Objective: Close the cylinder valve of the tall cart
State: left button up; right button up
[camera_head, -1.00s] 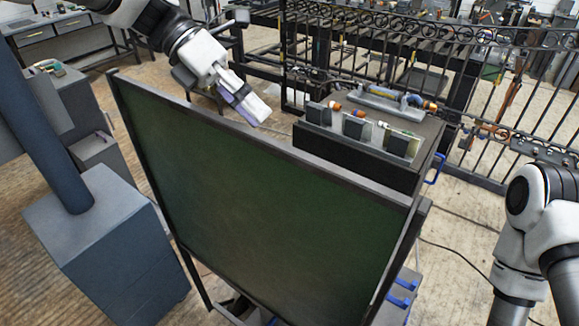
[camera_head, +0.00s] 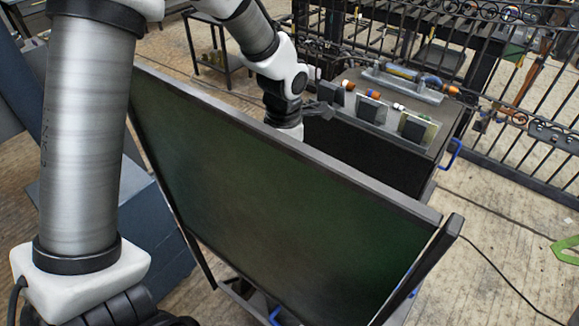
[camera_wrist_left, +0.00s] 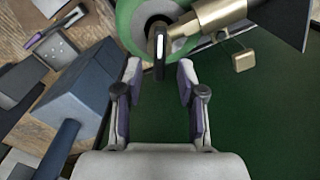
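In the left wrist view my left gripper (camera_wrist_left: 158,68) is open, its two purple-padded fingers spread apart. Just ahead of and between the fingertips is a dark, narrow valve handle (camera_wrist_left: 160,58), seen nearly edge-on; I see no finger contact. The tall cart cannot be made out there.
A framed dark green screen (camera_head: 270,200) stands in front of my left forearm. Behind it is a dark bench (camera_head: 375,150) with small fittings on top. An iron gate (camera_head: 520,110) is at the right. Open floor (camera_head: 500,235) lies right of the screen.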

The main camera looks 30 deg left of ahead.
pick_arm(q)
jog(key=f, duration=0.2)
jog(key=shift+w+f, duration=0.2)
jog(key=shift+f, duration=0.15)
jog(key=shift+s+r, duration=0.1)
jog(key=shift+s, duration=0.05)
grip_shut()
